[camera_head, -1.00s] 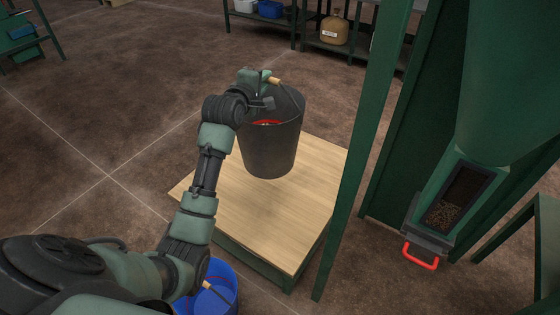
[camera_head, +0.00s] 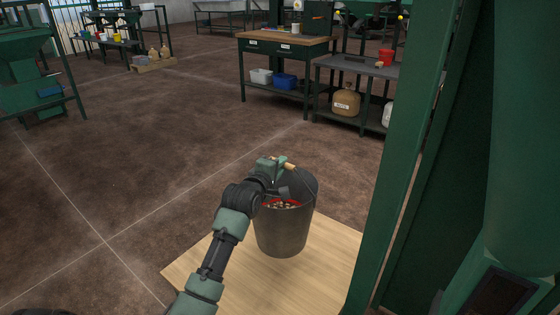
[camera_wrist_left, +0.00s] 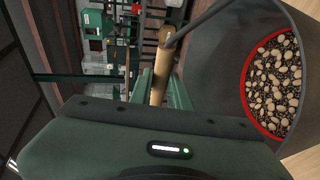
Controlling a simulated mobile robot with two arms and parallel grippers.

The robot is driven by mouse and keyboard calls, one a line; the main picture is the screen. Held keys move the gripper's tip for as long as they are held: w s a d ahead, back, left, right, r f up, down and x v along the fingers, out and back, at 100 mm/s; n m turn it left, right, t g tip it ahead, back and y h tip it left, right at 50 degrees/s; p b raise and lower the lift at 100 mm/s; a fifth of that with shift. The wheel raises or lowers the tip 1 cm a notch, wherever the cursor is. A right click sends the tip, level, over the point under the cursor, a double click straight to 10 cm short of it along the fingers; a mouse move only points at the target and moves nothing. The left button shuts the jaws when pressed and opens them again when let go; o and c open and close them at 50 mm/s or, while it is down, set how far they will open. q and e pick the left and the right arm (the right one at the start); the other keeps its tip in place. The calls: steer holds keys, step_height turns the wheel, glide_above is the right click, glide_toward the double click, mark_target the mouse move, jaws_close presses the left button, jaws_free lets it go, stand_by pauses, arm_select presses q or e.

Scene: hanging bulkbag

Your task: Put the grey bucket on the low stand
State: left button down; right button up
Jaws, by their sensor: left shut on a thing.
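The grey bucket (camera_head: 283,232) is upright over the wooden top of the low stand (camera_head: 215,280). I cannot tell whether its base touches the wood. A red line runs inside it, and pale and dark pebble-like pieces fill part of it. My left gripper (camera_head: 283,167) is shut on the wooden grip of its bail handle, above the rim. In the left wrist view the handle grip (camera_wrist_left: 161,70) lies in the jaws, and the bucket (camera_wrist_left: 222,65) shows at the right with its contents. My right gripper is out of view.
A green post (camera_head: 405,160) stands close to the right of the stand, with a green hopper (camera_head: 525,200) beyond it. A workbench (camera_head: 285,45) and a shelf with jugs (camera_head: 350,75) stand at the back. The floor to the left is clear.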

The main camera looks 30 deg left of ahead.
arm_select(q)
step_height(320, 180, down, 13)
steer(key=b, duration=0.3)
steer(key=shift+r+b, duration=0.2)
steer(key=shift+b, duration=0.1)
steer(key=c, duration=1.3)
jaws_free()
steer(key=shift+f, duration=0.3)
steer(key=shift+d, duration=0.1)
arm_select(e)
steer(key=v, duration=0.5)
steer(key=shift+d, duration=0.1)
arm_select(q)
steer(key=shift+s, duration=0.1)
